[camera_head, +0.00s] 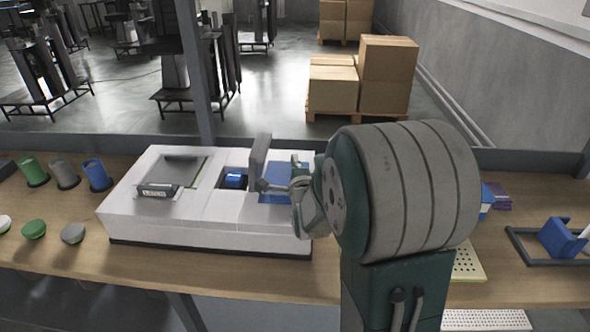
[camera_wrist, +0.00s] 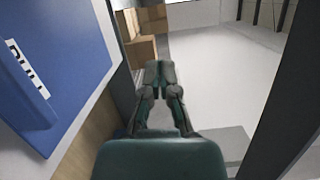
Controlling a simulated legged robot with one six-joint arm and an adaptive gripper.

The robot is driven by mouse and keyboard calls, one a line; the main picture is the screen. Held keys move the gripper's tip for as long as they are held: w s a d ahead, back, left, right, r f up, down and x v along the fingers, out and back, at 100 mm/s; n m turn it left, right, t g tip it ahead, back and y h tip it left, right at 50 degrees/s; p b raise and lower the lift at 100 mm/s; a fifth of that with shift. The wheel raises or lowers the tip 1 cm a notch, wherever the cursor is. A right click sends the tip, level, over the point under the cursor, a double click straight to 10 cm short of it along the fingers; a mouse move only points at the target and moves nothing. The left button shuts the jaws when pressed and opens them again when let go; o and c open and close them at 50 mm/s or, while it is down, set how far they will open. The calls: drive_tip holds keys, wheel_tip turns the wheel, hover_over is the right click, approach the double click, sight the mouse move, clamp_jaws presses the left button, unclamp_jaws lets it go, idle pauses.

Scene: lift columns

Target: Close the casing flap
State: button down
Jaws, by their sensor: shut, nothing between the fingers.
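The white casing (camera_head: 150,222) sits on the wooden table. Its flap (camera_head: 257,162) is a grey panel standing upright near the casing's right part, with an opening holding a blue part (camera_head: 234,180) on its left. My gripper (camera_head: 266,188) reaches in from the right, with its fingertips close to the flap's right face; I cannot tell whether they touch. In the wrist view my gripper (camera_wrist: 163,70) is shut and empty.
A labelled latch piece (camera_head: 158,190) sits on the casing's left part. Several coloured cups (camera_head: 95,175) and round buttons (camera_head: 34,229) stand at the table's left. A blue block in a dark frame (camera_head: 560,238) is at the right. A post (camera_head: 195,75) rises behind the casing.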

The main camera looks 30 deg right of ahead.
sight(261, 162)
drive_tip(key=x, duration=0.3)
drive_tip(key=shift+w+a, duration=0.2)
drive_tip(key=shift+w, duration=0.05)
drive_tip(key=shift+w+a+r, duration=0.2)
drive_tip(key=shift+w+a, duration=1.2)
drive_tip(key=shift+a, duration=0.05)
drive_tip(key=shift+a+r, duration=0.1)
drive_tip(key=shift+a, duration=0.05)
drive_tip(key=shift+w+a+r+n, duration=0.15)
drive_tip(key=shift+w+n, duration=0.05)
drive_tip(key=shift+n, duration=0.2)
